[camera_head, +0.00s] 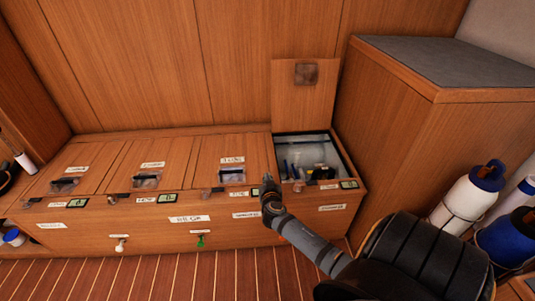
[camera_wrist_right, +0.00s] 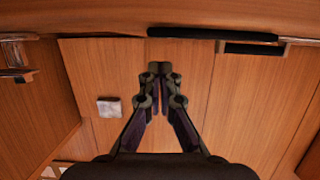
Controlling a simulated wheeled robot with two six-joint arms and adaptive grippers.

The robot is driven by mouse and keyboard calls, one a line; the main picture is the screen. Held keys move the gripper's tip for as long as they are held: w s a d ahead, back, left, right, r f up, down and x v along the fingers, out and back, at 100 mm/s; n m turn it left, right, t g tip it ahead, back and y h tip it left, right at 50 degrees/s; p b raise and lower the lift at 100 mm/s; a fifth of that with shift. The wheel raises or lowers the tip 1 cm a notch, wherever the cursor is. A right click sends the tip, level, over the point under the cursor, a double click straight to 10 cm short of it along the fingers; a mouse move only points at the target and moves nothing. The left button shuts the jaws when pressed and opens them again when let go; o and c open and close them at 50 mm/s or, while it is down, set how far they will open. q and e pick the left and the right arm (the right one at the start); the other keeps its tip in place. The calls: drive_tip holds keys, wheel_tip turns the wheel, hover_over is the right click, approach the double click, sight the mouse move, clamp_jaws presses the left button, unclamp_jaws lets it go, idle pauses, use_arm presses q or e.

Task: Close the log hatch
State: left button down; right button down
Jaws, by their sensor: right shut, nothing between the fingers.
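At the right end of the wooden bench, one hatch is open. Its wooden lid (camera_head: 303,95) stands upright against the back wall, with a brown square pad near its top. The open compartment (camera_head: 335,150) beneath shows a pale lining with dark and yellow items inside. I cannot read the hatch labels well enough to tell which says log. My right gripper (camera_head: 267,181) is shut and empty, just left of the opening, near the bench's front edge. In the right wrist view its fingertips (camera_wrist_right: 160,68) meet before wooden panels. My left gripper is not in view.
Several closed hatch lids (camera_head: 155,158) with dark handles line the bench to the left. A tall wooden cabinet (camera_head: 400,125) stands close on the right. White and blue bottles (camera_head: 470,194) stand at the right edge. A striped floor (camera_head: 140,280) lies in front.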

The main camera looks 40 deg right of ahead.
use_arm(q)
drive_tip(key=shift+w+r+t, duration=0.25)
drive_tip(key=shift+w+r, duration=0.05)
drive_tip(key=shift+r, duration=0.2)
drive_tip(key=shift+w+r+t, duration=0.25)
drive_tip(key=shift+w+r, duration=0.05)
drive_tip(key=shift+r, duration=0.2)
use_arm(e)
drive_tip(key=shift+f, duration=0.1)
drive_tip(key=v, duration=1.2)
drive_tip(key=shift+s+a, duration=0.1)
